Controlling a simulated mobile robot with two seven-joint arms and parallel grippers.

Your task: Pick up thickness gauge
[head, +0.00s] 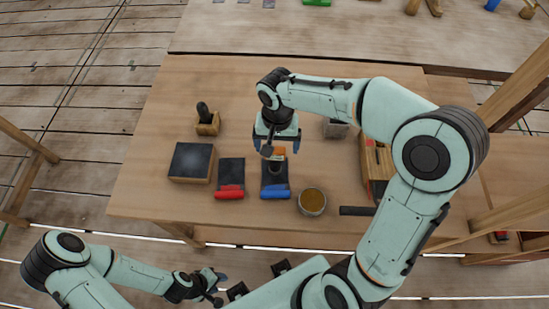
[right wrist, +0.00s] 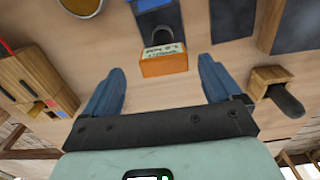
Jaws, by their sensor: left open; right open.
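An orange block with a white printed label (right wrist: 164,60), which looks like the thickness gauge, lies on the wooden table beside a dark blue-handled pad (head: 274,191). In the head view only part of the orange block (head: 279,151) shows beneath my right gripper. My right gripper (head: 276,147) is open above it. In the right wrist view the block appears between the two blue fingers, with clear space on both sides; I see no contact. My left gripper (head: 217,287) is open and empty, low in front of the table, away from the block.
A red-handled pad (head: 230,191), a dark-topped box (head: 191,162) and a wooden block with a black knob (head: 207,123) stand left. A round amber-filled bowl (head: 312,201), a grey container (head: 336,129) and a wooden box (head: 369,160) stand right. The table's back left is clear.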

